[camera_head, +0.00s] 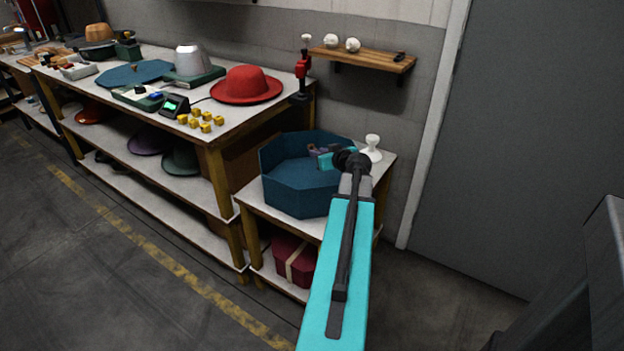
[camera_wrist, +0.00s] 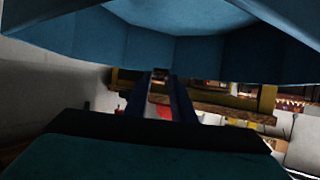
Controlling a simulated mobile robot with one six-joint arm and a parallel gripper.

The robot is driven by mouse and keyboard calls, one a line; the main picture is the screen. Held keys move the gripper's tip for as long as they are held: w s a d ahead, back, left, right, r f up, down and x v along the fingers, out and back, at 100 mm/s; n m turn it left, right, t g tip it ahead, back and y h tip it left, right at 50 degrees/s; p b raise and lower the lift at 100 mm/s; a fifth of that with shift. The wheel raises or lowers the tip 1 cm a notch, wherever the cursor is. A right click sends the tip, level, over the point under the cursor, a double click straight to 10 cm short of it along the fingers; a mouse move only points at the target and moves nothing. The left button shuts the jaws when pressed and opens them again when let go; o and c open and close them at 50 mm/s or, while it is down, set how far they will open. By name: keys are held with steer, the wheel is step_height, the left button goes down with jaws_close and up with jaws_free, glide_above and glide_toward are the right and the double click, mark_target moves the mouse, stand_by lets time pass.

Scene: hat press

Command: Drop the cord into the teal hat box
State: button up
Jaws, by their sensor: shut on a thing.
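The teal hat box (camera_head: 296,189) is eight-sided and open at the top, and stands on a small white-topped table. Its blue-teal wall also fills the top of the wrist view (camera_wrist: 100,40). My gripper (camera_head: 316,153) reaches in from the right over the box opening. In the wrist view its two dark fingers (camera_wrist: 160,80) are close together, with a small brownish piece of the cord (camera_wrist: 161,74) between the tips. The rest of the cord cannot be made out. I cannot tell how far the gripper is above the box floor.
A white knob-shaped stand (camera_head: 372,148) is just right of the box on the small table (camera_head: 262,221). A maroon box (camera_head: 293,259) sits on its lower shelf. A workbench (camera_head: 219,120) with a red hat (camera_head: 246,86) is to the left. A wooden wall shelf (camera_head: 365,59) hangs behind.

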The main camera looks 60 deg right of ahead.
steer(key=shift+f, duration=0.15)
steer(key=o, duration=1.1)
steer(key=shift+c, duration=0.2)
steer(key=shift+s, duration=0.1)
steer(key=b+v, duration=0.4)
steer(key=v, duration=0.6)
steer(key=shift+s+a+b, duration=0.25)
steer(key=shift+s+b, duration=0.05)
steer(key=shift+s, duration=0.05)
steer(key=shift+b, duration=0.3)
steer(key=b, duration=0.5)
steer(key=shift+s+r, duration=0.25)
steer(key=shift+s, duration=0.05)
steer(key=s+a+b, duration=0.1)
steer(key=b, duration=0.7)
steer(key=shift+s+a+r, duration=0.1)
steer(key=shift+r, duration=0.1)
